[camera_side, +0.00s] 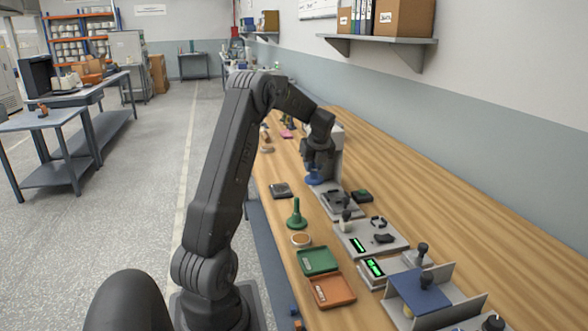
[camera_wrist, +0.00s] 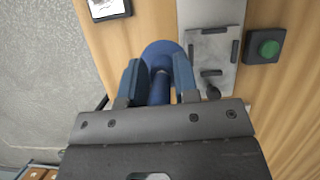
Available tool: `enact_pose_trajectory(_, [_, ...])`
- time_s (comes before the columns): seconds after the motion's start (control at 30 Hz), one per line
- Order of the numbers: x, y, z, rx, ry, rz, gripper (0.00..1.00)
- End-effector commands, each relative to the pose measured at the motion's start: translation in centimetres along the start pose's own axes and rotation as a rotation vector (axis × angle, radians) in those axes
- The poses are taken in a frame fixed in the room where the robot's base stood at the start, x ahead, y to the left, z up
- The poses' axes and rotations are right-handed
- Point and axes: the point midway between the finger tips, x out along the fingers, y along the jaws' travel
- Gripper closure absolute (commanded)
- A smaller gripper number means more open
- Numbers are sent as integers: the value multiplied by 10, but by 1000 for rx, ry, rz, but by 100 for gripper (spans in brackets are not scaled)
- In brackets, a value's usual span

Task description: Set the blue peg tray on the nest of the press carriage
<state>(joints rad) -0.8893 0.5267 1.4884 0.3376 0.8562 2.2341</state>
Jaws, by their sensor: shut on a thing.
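The blue peg tray, a round blue disc with an upright post, is in my gripper; its disc (camera_wrist: 160,48) shows past the fingertips in the wrist view, and it shows as a small blue shape (camera_side: 314,180) in the side view. My gripper (camera_wrist: 157,80) is shut on the post, pointing down (camera_side: 317,163). The press carriage (camera_side: 341,203) is a grey plate just to the right of the tray in the side view. Its lighter nest plate (camera_wrist: 212,55) lies right of the disc in the wrist view. Whether the disc touches anything below cannot be told.
A green button box (camera_wrist: 265,47) stands right of the carriage. A dark, flat device (camera_side: 281,190) lies left. A green handled piece (camera_side: 297,215), a green tray (camera_side: 318,261) and an orange tray (camera_side: 332,291) are nearer. The press column (camera_side: 337,150) stands behind my gripper.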

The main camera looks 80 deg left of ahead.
Motion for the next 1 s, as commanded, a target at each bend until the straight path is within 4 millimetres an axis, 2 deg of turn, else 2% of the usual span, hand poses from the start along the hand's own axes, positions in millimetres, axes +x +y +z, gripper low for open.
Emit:
enact_pose_trajectory(0.03, [4, -19, -4, 6, 1, -1, 95])
enact_pose_trajectory(0.1, [7, -38, -9, 4, 1, 0, 95])
enact_pose_trajectory(0.3, [12, -72, -19, -1, -3, 1, 95])
enact_pose_trajectory(0.47, [15, -79, -23, -2, -4, 2, 95])
enact_pose_trajectory(0.8, [33, -79, -30, -3, -3, 1, 95])
enact_pose_trajectory(1.0, [37, -79, -32, -3, -4, 1, 95])
